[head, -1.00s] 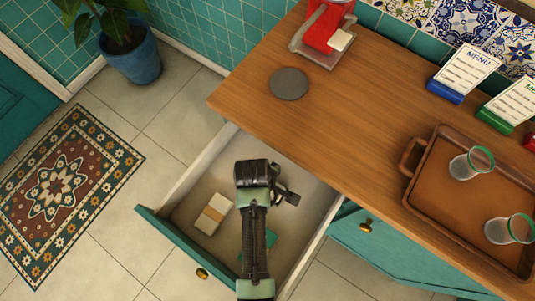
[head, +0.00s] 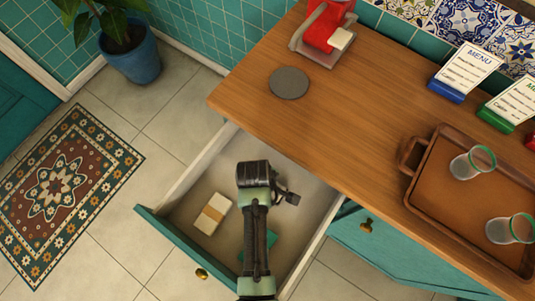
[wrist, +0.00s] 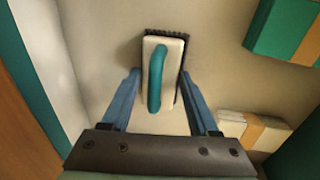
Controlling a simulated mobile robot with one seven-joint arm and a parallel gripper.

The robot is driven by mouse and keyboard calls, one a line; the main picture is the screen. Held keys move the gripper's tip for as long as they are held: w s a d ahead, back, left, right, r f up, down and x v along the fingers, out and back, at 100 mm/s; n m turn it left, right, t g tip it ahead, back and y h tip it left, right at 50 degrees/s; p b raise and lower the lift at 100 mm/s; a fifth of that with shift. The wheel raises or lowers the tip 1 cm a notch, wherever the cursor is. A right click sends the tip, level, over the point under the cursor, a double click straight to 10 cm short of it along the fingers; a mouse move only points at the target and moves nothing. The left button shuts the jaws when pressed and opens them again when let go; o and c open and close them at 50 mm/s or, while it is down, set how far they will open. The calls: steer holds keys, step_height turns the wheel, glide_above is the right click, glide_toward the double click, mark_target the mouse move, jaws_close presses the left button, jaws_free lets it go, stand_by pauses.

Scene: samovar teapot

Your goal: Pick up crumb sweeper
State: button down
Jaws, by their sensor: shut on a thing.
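The crumb sweeper (wrist: 174,52) has a pale body, a teal loop handle and dark bristles along its edge. In the wrist view it lies in the open drawer, between the two blue fingers of my gripper (wrist: 160,80). The fingers are shut on the sides of its body. I cannot tell any gap between it and the drawer floor. In the head view my arm reaches down into the drawer (head: 310,190) and hides the sweeper.
A banded pale stack (head: 213,213) and a teal box (wrist: 290,25) lie in the drawer near the gripper. The drawer walls stand close around. The wooden counter (head: 330,120) is above, with a grey disc (head: 289,83) and a tray (head: 425,200) holding two glasses.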

step_height(320, 180, up, 10)
steer(key=shift+p, duration=0.95)
